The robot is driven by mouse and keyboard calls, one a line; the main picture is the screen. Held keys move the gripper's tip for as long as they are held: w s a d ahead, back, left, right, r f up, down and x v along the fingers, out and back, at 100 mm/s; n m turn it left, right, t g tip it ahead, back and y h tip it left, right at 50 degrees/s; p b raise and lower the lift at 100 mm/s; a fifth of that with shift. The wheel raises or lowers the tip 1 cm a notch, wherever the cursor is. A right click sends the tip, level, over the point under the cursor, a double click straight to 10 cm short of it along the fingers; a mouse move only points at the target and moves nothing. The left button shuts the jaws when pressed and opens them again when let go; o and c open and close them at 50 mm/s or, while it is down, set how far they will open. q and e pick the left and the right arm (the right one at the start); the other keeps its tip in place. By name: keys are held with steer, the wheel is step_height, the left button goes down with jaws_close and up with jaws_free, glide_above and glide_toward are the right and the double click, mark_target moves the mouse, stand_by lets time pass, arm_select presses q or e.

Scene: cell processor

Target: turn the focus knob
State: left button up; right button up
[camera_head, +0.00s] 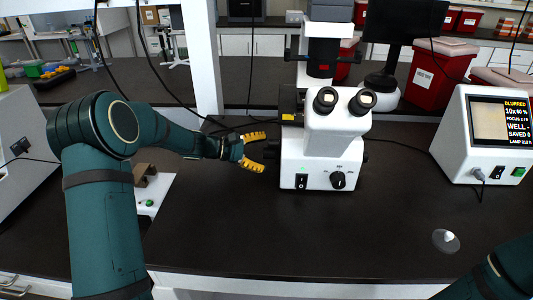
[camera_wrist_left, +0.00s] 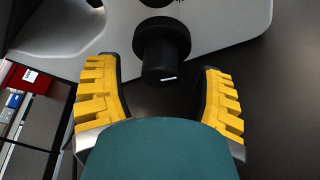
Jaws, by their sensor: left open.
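The white microscope (camera_head: 321,155) stands on the dark bench in the middle of the head view. Its black focus knob (camera_wrist_left: 162,52) sticks out of the white body in the left wrist view, with a small white mark on its end. My left gripper (camera_head: 262,151) is at the microscope's left side, its yellow fingers open and pointing at it. In the left wrist view the fingers (camera_wrist_left: 163,88) are spread to either side of the knob's end, with visible gaps and no clear contact. My right gripper is out of view; only part of that arm shows.
A display unit (camera_head: 493,130) at the right reads "BLURRED". A small clear dish (camera_head: 446,241) lies on the bench at the front right. A white plate with a brown block (camera_head: 146,173) lies near my left arm. The bench (camera_head: 275,235) in front of the microscope is clear.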

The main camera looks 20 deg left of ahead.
arm_select(q)
steer(key=v, duration=1)
steer(key=shift+s+a, duration=0.1)
stand_by(1.6)
steer(key=shift+r, duration=0.1)
steer(key=shift+c, duration=1.4)
